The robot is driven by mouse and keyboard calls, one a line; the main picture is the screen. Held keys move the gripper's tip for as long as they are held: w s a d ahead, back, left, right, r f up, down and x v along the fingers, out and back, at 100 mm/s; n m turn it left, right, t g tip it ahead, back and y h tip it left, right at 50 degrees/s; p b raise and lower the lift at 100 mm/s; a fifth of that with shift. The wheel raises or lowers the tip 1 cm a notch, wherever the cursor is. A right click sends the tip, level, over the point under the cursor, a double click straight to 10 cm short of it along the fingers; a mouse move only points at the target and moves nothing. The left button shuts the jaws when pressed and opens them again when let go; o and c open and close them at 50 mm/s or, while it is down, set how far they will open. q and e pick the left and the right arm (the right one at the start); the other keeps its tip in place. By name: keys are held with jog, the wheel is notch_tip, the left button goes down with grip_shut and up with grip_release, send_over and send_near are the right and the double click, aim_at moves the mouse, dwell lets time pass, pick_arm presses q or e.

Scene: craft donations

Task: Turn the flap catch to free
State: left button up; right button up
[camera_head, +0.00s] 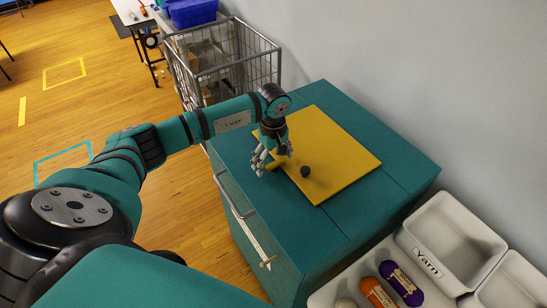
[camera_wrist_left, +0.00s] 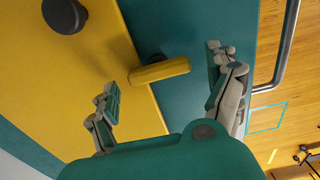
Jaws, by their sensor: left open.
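The yellow flap (camera_head: 338,150) lies flat and shut on top of the teal chest (camera_head: 330,228). A dark round knob (camera_head: 305,171) stands on the flap and also shows in the wrist view (camera_wrist_left: 64,14). The flap catch is a short yellow bar (camera_wrist_left: 165,70) on a dark pivot at the flap's edge. It lies across the edge, partly over the flap and partly over the teal top. My left gripper (camera_head: 271,161) is above the catch, open, with one finger on either side of it in the wrist view (camera_wrist_left: 162,72). No contact shows. My right gripper is not in view.
A bar handle (camera_head: 236,200) runs along the chest's front. A wire cage cart (camera_head: 225,62) stands behind the chest. At the lower right are a light tray (camera_head: 450,238) and several yarn skeins, one purple (camera_head: 401,284). A wall bounds the right.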

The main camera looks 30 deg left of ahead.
pick_arm(q)
jog(key=shift+c, duration=0.3)
jog(key=c, duration=1.1)
jog(key=shift+c, duration=0.2)
